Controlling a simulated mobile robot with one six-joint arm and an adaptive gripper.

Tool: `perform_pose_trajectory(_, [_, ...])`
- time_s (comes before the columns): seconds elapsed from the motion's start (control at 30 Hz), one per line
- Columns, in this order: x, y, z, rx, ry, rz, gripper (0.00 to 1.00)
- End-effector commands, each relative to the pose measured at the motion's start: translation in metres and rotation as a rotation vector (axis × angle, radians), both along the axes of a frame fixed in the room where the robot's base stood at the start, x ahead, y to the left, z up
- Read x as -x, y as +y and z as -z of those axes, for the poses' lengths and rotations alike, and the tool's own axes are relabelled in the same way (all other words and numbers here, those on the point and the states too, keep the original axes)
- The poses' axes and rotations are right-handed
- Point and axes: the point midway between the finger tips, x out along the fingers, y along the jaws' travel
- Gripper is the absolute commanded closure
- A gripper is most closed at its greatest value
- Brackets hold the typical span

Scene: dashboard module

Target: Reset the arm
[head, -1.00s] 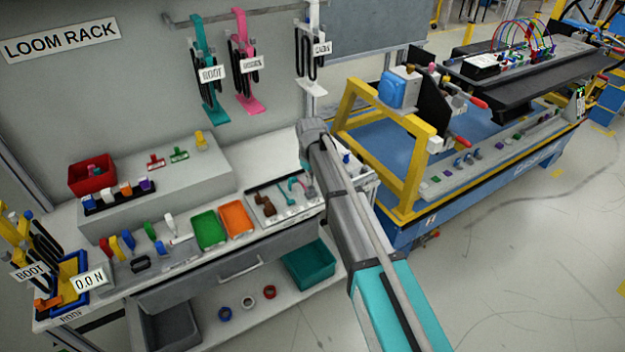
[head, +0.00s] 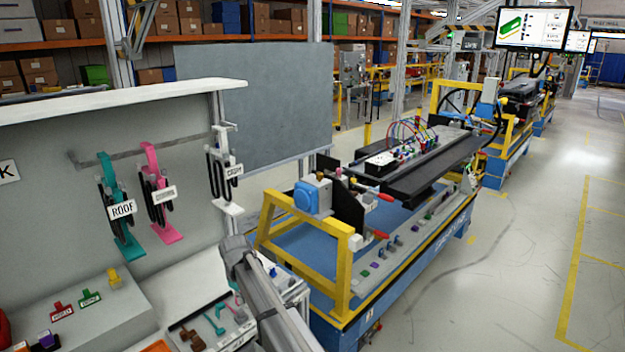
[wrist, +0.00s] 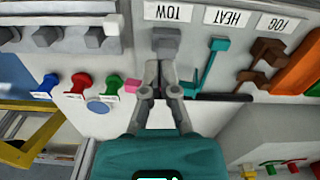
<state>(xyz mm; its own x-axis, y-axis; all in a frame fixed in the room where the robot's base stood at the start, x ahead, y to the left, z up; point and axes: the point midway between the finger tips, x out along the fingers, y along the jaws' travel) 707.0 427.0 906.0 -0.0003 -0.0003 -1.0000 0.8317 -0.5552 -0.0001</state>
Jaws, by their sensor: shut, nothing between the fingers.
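My gripper (wrist: 160,68) shows in the wrist view with its two grey fingers close together, shut and empty, on a teal body. It hangs over the bench; the fingertips lie just below a grey block (wrist: 165,38) in the picture, and I cannot tell whether they touch it. A teal tool (wrist: 207,62) and a brown tool (wrist: 262,62) lie to the right of the fingers. My arm (head: 262,295) reaches over the bench in the head view. My gripper cannot be made out there.
A rack with a teal harness (head: 118,205), a pink harness (head: 155,190) and a white one (head: 224,165) hangs behind the bench. A yellow-framed blue cart (head: 348,260) stands right of my arm. Open floor (head: 510,270) lies farther right.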

Motion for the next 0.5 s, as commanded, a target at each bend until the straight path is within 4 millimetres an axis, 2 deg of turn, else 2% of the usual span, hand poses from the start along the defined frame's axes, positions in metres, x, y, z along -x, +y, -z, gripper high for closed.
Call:
perform_pose_trajectory(0.17, [0.005, -0.049, -0.001, 0.000, 0.000, 0.082, 1.00])
perform_pose_trajectory(0.5, [0.031, -0.184, -0.003, 0.000, 0.000, 0.347, 1.00])
